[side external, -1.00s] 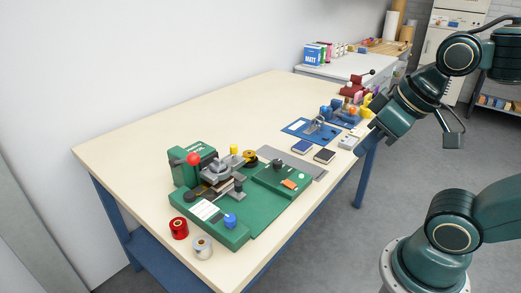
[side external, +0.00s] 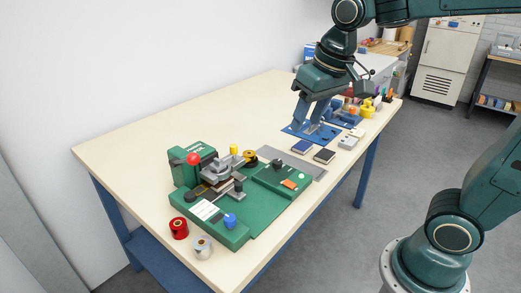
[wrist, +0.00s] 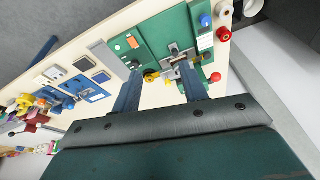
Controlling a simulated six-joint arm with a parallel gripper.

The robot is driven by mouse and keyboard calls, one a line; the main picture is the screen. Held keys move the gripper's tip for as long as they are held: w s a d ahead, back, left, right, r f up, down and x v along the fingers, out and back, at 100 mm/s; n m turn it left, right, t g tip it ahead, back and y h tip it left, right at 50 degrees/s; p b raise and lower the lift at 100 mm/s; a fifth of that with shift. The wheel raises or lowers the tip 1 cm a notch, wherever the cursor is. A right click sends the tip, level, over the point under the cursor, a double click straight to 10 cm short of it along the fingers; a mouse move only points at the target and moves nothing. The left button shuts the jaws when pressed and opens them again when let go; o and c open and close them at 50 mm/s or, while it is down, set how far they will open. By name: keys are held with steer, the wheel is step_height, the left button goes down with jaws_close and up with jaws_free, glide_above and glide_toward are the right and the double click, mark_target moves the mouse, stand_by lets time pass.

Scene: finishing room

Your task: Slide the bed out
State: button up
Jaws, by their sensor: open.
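The green stamping machine (side external: 262,208) stands on the near part of the table, with a red ball knob (side external: 194,159) on its housing. Its bed appears to be the layered plate (side external: 213,190) below the grey metal head (side external: 221,168); the head partly covers it. In the wrist view the machine (wrist: 165,40) lies beyond the fingers, upside down, and its bed is hard to make out. My gripper (side external: 307,120) is open and empty, pointing down above the blue board behind the machine. Its two fingers also show in the wrist view (wrist: 160,72), apart, touching nothing.
A red spool (side external: 179,228) and a silver spool (side external: 202,247) stand by the machine's front left. Two dark pads (side external: 303,147) and a blue board (side external: 297,129) lie to its right. The table's left and rear area (side external: 200,125) is clear.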

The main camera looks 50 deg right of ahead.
steer(key=w+f+m+g, duration=0.2)
steer(key=w+f, duration=0.2)
steer(key=w, duration=0.7)
steer(key=m+g, duration=0.1)
steer(key=g, duration=0.1)
glide_above(239, 184)
step_height(239, 184, down, 8)
steer(key=r, duration=0.1)
steer(key=shift+w+a+f, duration=0.1)
steer(key=shift+w+f, duration=0.05)
steer(key=shift+f, duration=0.1)
step_height(239, 184, down, 14)
steer(key=shift+r, duration=0.1)
steer(key=shift+c, duration=0.2)
jaws_close()
